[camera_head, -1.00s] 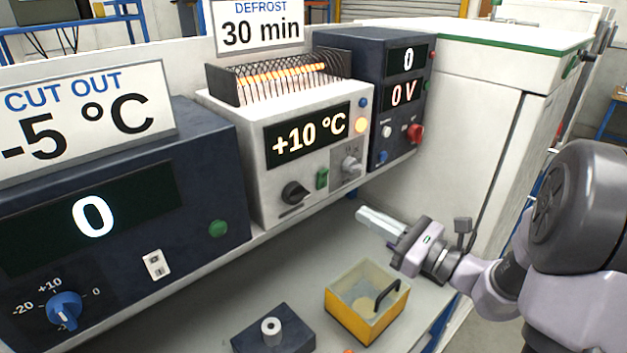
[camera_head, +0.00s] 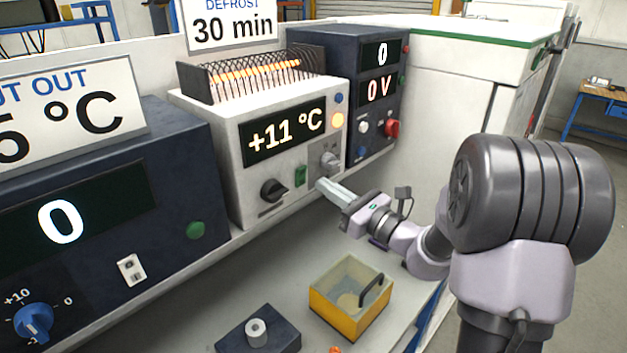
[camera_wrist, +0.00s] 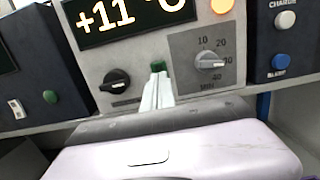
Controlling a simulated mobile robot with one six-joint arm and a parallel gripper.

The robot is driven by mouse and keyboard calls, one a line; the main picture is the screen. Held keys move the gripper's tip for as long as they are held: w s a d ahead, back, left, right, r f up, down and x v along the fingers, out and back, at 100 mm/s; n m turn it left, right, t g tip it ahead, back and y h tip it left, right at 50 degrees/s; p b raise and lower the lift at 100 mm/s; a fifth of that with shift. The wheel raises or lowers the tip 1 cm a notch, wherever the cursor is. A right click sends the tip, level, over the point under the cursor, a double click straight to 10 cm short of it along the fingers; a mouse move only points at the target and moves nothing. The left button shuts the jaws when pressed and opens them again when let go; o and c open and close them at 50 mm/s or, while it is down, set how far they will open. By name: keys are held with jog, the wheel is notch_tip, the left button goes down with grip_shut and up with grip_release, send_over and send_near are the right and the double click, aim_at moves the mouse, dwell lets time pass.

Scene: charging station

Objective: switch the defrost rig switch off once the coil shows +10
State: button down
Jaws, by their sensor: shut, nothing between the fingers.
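The defrost rig (camera_head: 225,175) is a white box whose display (camera_head: 285,132) reads +11 °C. My gripper (camera_head: 324,186) is shut and empty, close in front of the rig, just below and right of the green switch. In the wrist view the fingertips (camera_wrist: 158,84) overlap the lower part of the green switch (camera_wrist: 158,66). I cannot tell whether they touch it.
A dark blue unit (camera_head: 335,50) showing 0 and 0 V stands to the right. Another dark unit (camera_head: 190,150) showing 0 stands left. Below are a yellow tray (camera_head: 335,312) and a dark block (camera_head: 232,340) with a metal ring on it.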

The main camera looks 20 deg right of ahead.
aim_at(303, 172)
jog(key=x, duration=0.4)
jog(key=shift+w+a, duration=0.1)
jog(key=shift+w, duration=0.1)
